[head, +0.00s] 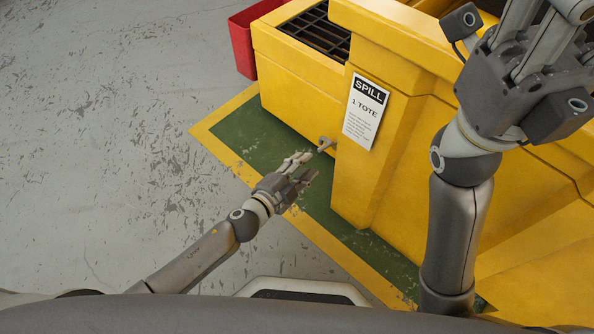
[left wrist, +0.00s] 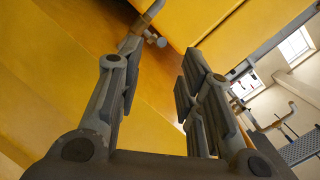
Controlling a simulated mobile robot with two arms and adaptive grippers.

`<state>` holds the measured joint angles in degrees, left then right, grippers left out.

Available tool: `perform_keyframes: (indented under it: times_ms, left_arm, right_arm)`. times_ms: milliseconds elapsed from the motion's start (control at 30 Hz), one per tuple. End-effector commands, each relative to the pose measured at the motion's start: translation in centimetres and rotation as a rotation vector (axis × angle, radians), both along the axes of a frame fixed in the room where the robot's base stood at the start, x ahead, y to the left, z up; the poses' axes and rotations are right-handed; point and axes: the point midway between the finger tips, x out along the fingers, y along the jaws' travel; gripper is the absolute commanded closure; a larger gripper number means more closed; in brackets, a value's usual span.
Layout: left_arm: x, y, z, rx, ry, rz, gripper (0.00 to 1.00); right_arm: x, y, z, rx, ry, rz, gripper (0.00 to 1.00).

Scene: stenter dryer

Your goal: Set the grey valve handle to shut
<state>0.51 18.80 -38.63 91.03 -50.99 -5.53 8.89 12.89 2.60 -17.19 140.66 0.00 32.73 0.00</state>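The grey valve handle (head: 325,145) is a small piece sticking out low on the side of the yellow spill tote, beside its corner post. My left gripper (head: 304,168) is just short of it, with its fingers apart and nothing between them. In the left wrist view the open left gripper (left wrist: 155,70) has a grey handle part (left wrist: 152,12) and a small round fitting (left wrist: 155,40) beyond its left fingertip. Whether that finger touches the handle I cannot tell. My right gripper (head: 525,45) is raised at the upper right, its fingertips cut off by the picture edge.
The yellow spill tote (head: 365,190) has a dark grating (head: 318,32) on top and a white "SPILL 1 TOTE" label (head: 365,112). A red bin (head: 243,45) stands behind it. A green floor mat (head: 240,135) with yellow border lies below. The grey floor at left is clear.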

Motion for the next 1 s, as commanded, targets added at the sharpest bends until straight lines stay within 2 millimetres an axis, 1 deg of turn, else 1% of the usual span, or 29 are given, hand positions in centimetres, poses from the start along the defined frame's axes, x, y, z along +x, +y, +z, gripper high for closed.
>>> perform_keyframes:
  times_ms: [33, 200, 533, 600, 667, 733, 767, 800, 833, 867, 900, 967, 1000]
  left_arm:
    - [-0.6, 0.4, 0.1, 0.000, 0.000, 0.000, 0.66]
    - [-1.8, 1.1, 0.5, 0.000, -0.001, 0.001, 0.66]
    - [-2.0, 1.3, 0.6, 0.000, -0.001, 0.000, 0.66]
    - [-2.0, 1.2, 0.9, -0.008, -0.002, -0.002, 0.66]
    - [-2.2, 0.5, 2.1, -0.042, -0.007, -0.015, 0.66]
    - [-2.8, -0.8, 5.3, -0.131, -0.020, -0.045, 0.66]
    - [-3.1, -1.5, 7.4, -0.187, -0.032, -0.065, 0.66]
    - [-3.8, -2.4, 10.7, -0.274, -0.052, -0.094, 0.66]
    - [-4.3, -3.0, 13.6, -0.350, -0.073, -0.120, 0.66]
    - [-4.9, -3.4, 16.7, -0.431, -0.098, -0.145, 0.66]
    - [-5.9, -3.7, 21.2, -0.541, -0.142, -0.180, 0.66]
    - [-7.5, -3.1, 27.7, -0.700, -0.217, -0.228, 0.66]
    - [-8.6, -2.4, 31.6, -0.797, -0.271, -0.257, 0.66]
  right_arm:
    - [0.0, 0.0, 0.0, 0.000, 0.000, 0.000, 0.60]
    - [0.0, 0.0, 0.0, 0.000, 0.000, 0.000, 0.60]
    - [0.0, 0.0, 0.0, 0.000, 0.000, 0.000, 0.60]
    - [0.0, 0.0, 0.0, 0.001, 0.001, 0.000, 0.69]
    - [0.2, 0.0, 0.1, 0.000, 0.010, 0.000, 0.77]
    - [0.5, -0.1, 0.0, 0.001, 0.030, 0.001, 0.86]
    - [0.6, -0.1, 0.0, 0.002, 0.042, 0.002, 0.90]
    - [0.9, -0.1, -0.1, 0.003, 0.060, 0.003, 0.95]
    - [1.0, -0.2, -0.3, 0.003, 0.075, 0.003, 0.99]
    - [1.2, -0.2, -0.4, 0.005, 0.091, 0.004, 1.00]
    - [1.4, -0.3, -0.7, 0.006, 0.114, 0.006, 1.00]
    - [1.5, -0.3, -1.2, 0.009, 0.146, 0.008, 1.00]
    - [1.6, -0.4, -1.6, 0.011, 0.167, 0.008, 1.00]
